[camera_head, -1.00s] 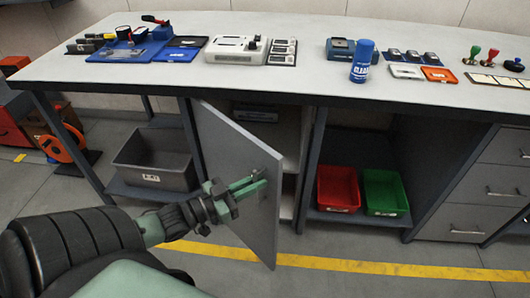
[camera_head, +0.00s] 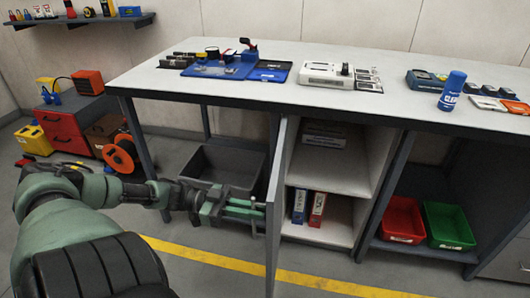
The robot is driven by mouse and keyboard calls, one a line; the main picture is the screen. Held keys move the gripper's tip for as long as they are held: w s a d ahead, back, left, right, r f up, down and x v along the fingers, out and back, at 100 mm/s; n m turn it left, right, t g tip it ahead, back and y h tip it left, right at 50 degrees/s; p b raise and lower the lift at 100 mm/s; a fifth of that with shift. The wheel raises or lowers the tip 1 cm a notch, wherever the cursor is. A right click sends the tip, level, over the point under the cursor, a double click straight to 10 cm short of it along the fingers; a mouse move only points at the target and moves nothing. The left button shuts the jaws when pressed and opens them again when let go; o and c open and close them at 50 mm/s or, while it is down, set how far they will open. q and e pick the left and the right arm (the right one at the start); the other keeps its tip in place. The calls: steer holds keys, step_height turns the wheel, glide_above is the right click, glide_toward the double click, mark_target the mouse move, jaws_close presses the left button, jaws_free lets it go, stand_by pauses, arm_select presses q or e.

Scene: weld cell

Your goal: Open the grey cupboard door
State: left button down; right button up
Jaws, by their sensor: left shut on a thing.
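The grey cupboard door (camera_head: 279,200) stands swung out from the cupboard under the workbench and shows nearly edge-on. The cupboard inside (camera_head: 330,178) is in plain view, with a shelf, papers above, and a blue binder (camera_head: 299,207) and a red binder (camera_head: 317,209) below. My left gripper (camera_head: 256,212) is at the left side of the door, near its free edge, and is shut on the door handle, which is mostly hidden by the fingers. My right gripper is not in view.
A grey bin (camera_head: 222,168) sits on the low shelf behind my left arm. Red (camera_head: 402,220) and green (camera_head: 448,226) bins stand right of the cupboard. The workbench top (camera_head: 240,93) carries tools and a blue spray can (camera_head: 452,91). Floor in front is clear.

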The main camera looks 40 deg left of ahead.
arm_select(q)
steer(key=shift+p+v, duration=0.45)
steer(key=shift+v, duration=2)
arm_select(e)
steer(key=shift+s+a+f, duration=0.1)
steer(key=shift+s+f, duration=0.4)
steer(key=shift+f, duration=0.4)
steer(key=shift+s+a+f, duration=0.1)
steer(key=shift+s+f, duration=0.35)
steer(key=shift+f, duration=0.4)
arm_select(q)
steer(key=shift+w+a+f, duration=0.1)
steer(key=shift+w, duration=0.05)
steer(key=c, duration=1.5)
jaws_free()
steer(key=shift+a, duration=0.1)
steer(key=v, duration=0.7)
steer(key=shift+a, duration=0.3)
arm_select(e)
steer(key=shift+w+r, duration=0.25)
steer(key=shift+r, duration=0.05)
